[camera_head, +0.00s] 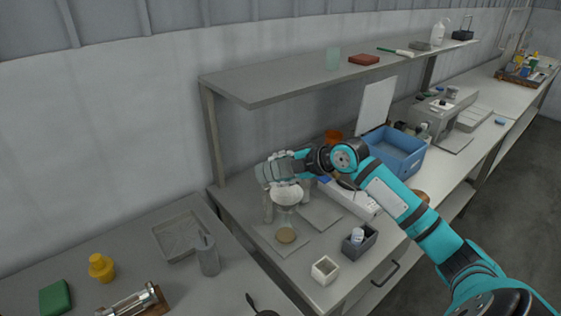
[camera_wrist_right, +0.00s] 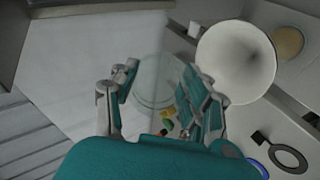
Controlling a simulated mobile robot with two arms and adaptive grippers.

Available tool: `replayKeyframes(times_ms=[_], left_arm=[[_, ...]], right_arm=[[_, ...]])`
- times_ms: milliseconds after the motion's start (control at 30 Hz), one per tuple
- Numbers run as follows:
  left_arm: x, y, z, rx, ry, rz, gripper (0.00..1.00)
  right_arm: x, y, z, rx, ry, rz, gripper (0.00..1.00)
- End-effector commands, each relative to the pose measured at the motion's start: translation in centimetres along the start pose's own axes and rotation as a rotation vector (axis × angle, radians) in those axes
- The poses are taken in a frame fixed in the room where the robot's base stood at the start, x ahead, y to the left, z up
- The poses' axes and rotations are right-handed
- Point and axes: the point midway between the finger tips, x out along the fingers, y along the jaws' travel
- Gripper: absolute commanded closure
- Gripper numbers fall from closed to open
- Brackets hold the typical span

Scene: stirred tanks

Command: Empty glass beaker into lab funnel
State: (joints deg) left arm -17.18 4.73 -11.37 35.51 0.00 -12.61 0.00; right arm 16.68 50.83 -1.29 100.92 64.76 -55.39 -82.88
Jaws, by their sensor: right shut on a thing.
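My right gripper (camera_head: 282,168) is shut on the clear glass beaker (camera_wrist_right: 154,82), with a finger on either side of it in the wrist view. In the head view the beaker is hard to make out against the grey fingers. Small yellow, green and red bits show at the beaker's lower part in the wrist view; I cannot tell whether they are inside it. The white lab funnel (camera_head: 287,196) is just below the gripper in the head view, and its round mouth also shows beside the right finger in the wrist view (camera_wrist_right: 237,62). My left gripper is not in view.
A shelf (camera_head: 262,92) runs above the bench behind the gripper. A blue crate (camera_head: 397,157) stands to the right. A grey tray (camera_head: 178,238) lies on the left bench.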

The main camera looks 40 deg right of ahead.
Motion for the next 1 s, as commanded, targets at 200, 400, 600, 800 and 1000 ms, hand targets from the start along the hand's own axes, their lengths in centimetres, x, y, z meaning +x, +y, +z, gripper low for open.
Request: replayKeyframes(times_ms=[200, 400, 600, 800, 1000], left_arm=[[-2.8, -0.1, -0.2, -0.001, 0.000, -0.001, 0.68], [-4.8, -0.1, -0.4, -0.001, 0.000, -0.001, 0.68], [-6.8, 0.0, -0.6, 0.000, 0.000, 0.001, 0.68], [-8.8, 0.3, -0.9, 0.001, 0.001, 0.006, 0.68], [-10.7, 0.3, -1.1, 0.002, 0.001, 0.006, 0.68]], right_arm=[[-0.3, 0.8, -0.4, -0.029, -0.042, -0.067, 0.93], [-0.2, 1.0, -0.6, -0.059, -0.086, -0.139, 0.93], [-0.2, 1.3, -0.7, -0.094, -0.137, -0.222, 0.93], [-0.2, 1.6, -0.9, -0.138, -0.201, -0.326, 0.93], [-0.3, 2.1, -1.2, -0.199, -0.290, -0.466, 0.93]])
